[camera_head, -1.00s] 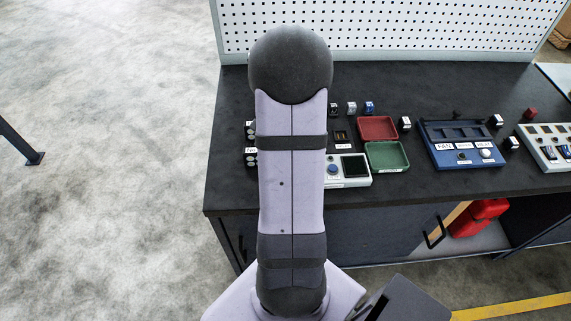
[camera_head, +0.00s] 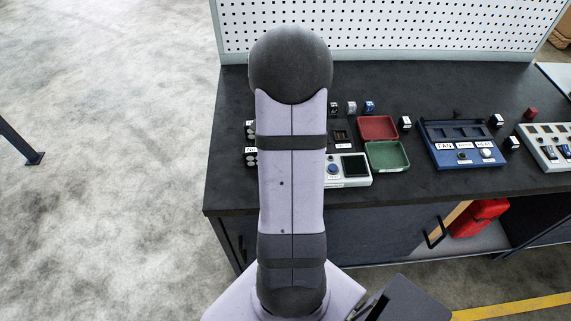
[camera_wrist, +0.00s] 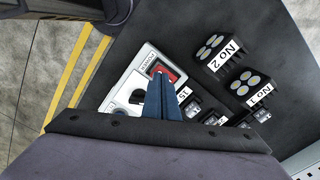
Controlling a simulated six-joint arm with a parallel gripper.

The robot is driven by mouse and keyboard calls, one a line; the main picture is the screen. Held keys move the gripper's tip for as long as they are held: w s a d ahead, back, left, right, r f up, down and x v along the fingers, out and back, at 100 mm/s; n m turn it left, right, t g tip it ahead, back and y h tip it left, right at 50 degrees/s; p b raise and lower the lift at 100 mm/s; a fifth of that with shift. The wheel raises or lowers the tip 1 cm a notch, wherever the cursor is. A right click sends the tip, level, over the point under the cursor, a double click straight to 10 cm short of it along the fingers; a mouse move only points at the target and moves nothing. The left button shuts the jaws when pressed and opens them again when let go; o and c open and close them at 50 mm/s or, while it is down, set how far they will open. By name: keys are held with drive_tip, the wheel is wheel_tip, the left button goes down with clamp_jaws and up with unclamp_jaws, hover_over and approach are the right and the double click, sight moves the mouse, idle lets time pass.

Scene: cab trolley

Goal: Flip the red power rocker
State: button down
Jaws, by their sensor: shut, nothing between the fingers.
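The red power rocker (camera_wrist: 168,72) sits in a dark frame on a light panel (camera_wrist: 148,56), beside a label reading POWER. It shows in the wrist view, just past the fingertips. My gripper (camera_wrist: 159,80) is shut and empty, its blue fingers held together. The tips overlap the rocker's near edge in the picture; whether they touch it I cannot tell. The fingers hide part of the panel. In the head view my arm covers the gripper and the rocker.
Two lamp blocks labelled No 2 (camera_wrist: 213,47) and No 1 (camera_wrist: 245,86) stand right of the panel. In the head view a red tray (camera_head: 378,128), a green tray (camera_head: 387,155) and a blue FAN panel (camera_head: 440,158) are to the right. The bench's front is clear.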

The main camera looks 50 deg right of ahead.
drive_tip(key=shift+f+b, duration=0.55)
drive_tip(key=shift+f, duration=0.45)
drive_tip(key=shift+r, duration=0.15)
wheel_tip(320, 180, up, 7)
drive_tip(key=p, duration=0.6)
idle(0.4)
idle(0.4)
